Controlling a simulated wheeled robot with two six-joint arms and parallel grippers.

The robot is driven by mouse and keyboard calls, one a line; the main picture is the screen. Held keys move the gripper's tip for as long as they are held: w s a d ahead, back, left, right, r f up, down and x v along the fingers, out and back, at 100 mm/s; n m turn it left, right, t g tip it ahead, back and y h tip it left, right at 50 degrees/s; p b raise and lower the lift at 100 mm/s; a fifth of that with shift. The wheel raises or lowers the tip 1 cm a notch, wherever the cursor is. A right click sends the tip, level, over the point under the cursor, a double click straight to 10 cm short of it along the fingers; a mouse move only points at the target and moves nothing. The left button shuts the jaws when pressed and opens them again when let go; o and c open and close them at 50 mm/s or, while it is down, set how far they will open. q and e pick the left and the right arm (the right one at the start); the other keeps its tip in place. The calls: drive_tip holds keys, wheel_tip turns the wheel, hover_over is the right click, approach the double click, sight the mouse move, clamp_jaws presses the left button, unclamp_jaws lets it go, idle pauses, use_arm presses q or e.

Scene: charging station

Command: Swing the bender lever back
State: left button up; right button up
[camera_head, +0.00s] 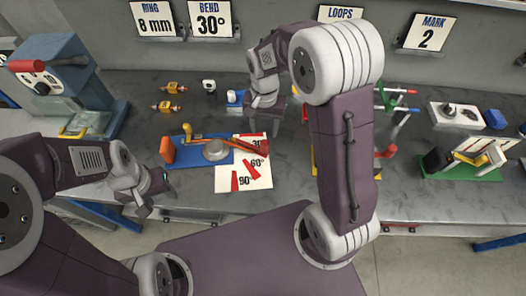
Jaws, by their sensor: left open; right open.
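The bender has a blue base plate (190,158) with a grey round die (215,150) on it. An orange-red bar (248,147), which looks like its lever, reaches right over the white angle card (256,182) and lies near the 30° mark. The 60° and 90° marks show clear of it. My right gripper (262,112) is open and empty behind the card, apart from the bar. My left gripper (152,198) is open and empty at the front bench edge, left of the bender. The fingertips of both are small in view.
An orange block (167,150) is at the plate's left end. A blue machine with a red handle (27,66) stands at the left. A green-based fixture (462,172) and a white block (458,115) are at the right. My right arm hides part of the bench's middle.

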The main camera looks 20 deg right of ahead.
sight(265, 142)
drive_tip(key=shift+s+r, duration=0.1)
drive_tip(key=shift+r, duration=0.1)
drive_tip(key=shift+s+f, duration=0.2)
wheel_tip(265, 142, down, 8)
drive_tip(key=shift+f, duration=0.25)
drive_tip(key=shift+w, duration=0.1)
clamp_jaws()
idle(1.1)
